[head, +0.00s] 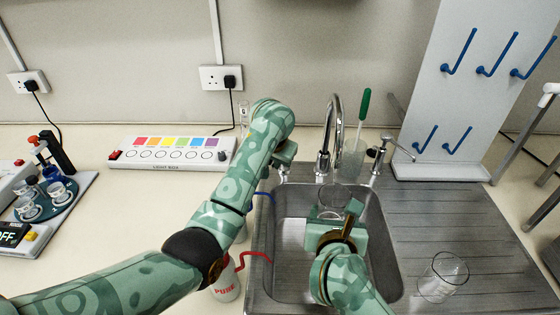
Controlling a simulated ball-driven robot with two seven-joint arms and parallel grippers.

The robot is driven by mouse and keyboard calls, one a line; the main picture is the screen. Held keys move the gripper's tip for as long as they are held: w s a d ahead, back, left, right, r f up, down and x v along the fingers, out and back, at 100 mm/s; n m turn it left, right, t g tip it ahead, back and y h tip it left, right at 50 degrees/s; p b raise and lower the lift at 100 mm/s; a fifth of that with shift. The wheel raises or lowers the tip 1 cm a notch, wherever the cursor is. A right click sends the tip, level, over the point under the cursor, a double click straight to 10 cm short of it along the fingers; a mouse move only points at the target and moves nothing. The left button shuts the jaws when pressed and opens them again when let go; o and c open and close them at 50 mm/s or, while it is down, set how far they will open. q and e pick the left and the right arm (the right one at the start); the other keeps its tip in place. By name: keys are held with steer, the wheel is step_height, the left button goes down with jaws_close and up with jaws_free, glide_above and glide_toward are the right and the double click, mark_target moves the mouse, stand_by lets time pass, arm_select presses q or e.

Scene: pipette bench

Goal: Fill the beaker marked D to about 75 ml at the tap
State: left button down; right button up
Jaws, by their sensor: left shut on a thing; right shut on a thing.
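A glass beaker (328,200) is in the sink below the spout of the curved tap (335,118). My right gripper (335,228) is shut on it from the front and hides much of it. Its mark and water level cannot be read. My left gripper (286,158) is at the sink's back left edge, left of the tap, shut on what seems to be the left tap lever, mostly hidden. A second tap lever (399,149) stands free at the right. Another clear beaker (443,277) is on the drainboard, its mark not readable.
The sink (384,248) has a ribbed drainboard (460,215) at its right. A glass with a green-handled brush (363,105) stands behind. A wash bottle (225,284) is beside the sink, partly behind my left arm. A light box (170,153) and peg board (462,95) flank the back.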

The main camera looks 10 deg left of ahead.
arm_select(q)
steer(key=shift+w+a+m+h, duration=0.2)
steer(key=shift+a+m+h, duration=0.1)
steer(key=shift+a+m, duration=0.4)
steer(key=shift+w+a+m+h, duration=0.15)
steer(key=shift+a+m+h, duration=0.25)
steer(key=shift+m, duration=0.4)
steer(key=shift+a, duration=0.1)
steer(key=c, duration=1.5)
jaws_free()
steer(key=shift+o, duration=0.2)
steer(key=v, duration=1.2)
steer(key=shift+f, duration=0.1)
